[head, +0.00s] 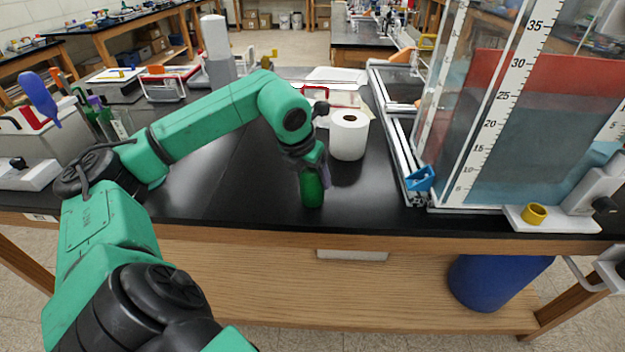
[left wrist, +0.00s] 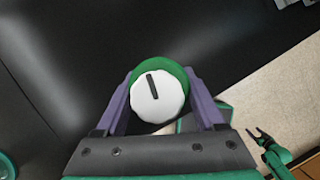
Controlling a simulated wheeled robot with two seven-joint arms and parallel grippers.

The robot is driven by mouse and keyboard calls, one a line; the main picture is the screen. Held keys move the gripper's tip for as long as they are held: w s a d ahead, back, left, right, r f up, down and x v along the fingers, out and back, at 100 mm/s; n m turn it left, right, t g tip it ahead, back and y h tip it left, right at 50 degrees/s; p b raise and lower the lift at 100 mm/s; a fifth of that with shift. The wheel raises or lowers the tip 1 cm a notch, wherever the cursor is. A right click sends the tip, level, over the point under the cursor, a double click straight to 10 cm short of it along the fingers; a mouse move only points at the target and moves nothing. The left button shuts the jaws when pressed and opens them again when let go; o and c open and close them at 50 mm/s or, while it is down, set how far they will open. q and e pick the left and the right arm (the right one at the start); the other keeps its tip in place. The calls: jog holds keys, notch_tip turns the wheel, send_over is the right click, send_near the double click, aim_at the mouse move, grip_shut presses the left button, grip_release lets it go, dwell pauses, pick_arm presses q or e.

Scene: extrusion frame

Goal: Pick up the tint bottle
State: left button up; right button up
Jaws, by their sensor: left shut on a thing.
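The tint bottle (head: 312,188) is green and upright near the front edge of the black bench top in the head view. In the left wrist view, the bottle (left wrist: 159,68) shows from above, with a round white top bearing a dark bar. My left gripper (head: 322,174) is shut on it, with the purple fingers on either side in the left wrist view (left wrist: 158,100). I cannot tell whether the bottle's base touches the bench. My right gripper (left wrist: 258,135) appears small and dark at the lower right of the left wrist view, away from the bottle; its jaws are unclear.
A white paper roll (head: 349,137) stands just behind the bottle. A clear tank with a scale (head: 520,110) is at the right, with a blue clip (head: 420,179) and a yellow ring (head: 533,214) nearby. The black bench top (head: 225,190) left of the bottle is clear.

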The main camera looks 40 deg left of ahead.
pick_arm(q)
notch_tip(320, 180, up, 20)
jog(key=p, duration=0.6)
